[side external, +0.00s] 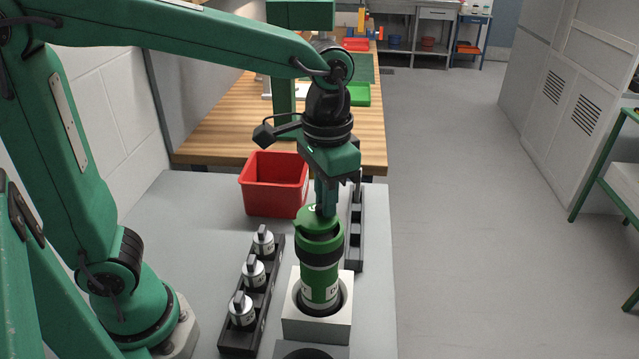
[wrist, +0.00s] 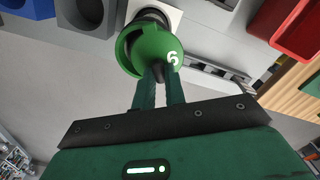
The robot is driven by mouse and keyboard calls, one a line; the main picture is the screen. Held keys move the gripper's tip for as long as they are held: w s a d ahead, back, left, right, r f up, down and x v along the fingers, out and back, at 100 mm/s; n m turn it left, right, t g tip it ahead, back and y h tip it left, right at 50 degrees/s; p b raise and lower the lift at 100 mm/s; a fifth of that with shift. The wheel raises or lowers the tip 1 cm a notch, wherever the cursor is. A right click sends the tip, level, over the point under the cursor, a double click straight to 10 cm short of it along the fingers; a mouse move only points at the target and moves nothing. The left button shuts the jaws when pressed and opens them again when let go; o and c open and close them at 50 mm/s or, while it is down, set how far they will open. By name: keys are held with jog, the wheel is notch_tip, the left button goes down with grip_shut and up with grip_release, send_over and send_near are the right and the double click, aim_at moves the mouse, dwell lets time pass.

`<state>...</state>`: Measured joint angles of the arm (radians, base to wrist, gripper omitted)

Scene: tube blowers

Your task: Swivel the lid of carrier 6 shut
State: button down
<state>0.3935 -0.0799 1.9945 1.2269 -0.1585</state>
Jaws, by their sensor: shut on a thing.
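Carrier 6 (side external: 320,275) is a green cylinder with dark bands, standing upright in the round hole of a pale square block (side external: 316,325). Its green lid (side external: 309,218) is at the top and, in the side view, sticks out a little to the left. In the wrist view the lid (wrist: 158,50) bears a white 6, and a darker gap shows at its left edge. My gripper (side external: 326,208) points down from above and is shut on the lid.
A black rack (side external: 264,308) with several silver capped pieces lies left of the block. Another dark rack (side external: 356,235) lies behind to the right. A red bin (side external: 274,184) stands behind. A grey block (side external: 311,351) is at the front edge of the picture.

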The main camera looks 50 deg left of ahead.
aim_at(328, 223)
jog(key=m, duration=0.2)
jog(key=d+m, duration=0.1)
jog(key=s+d+m, duration=0.1)
jog(key=m, duration=0.1)
jog(key=shift+d+m, duration=0.1)
jog(key=shift+m, duration=0.2)
dwell(0.4)
jog(key=c, duration=1.4)
grip_release()
jog(key=shift+c, duration=0.2)
jog(key=shift+r, duration=0.1)
notch_tip(328, 223, up, 8)
jog(key=shift+f, duration=0.2)
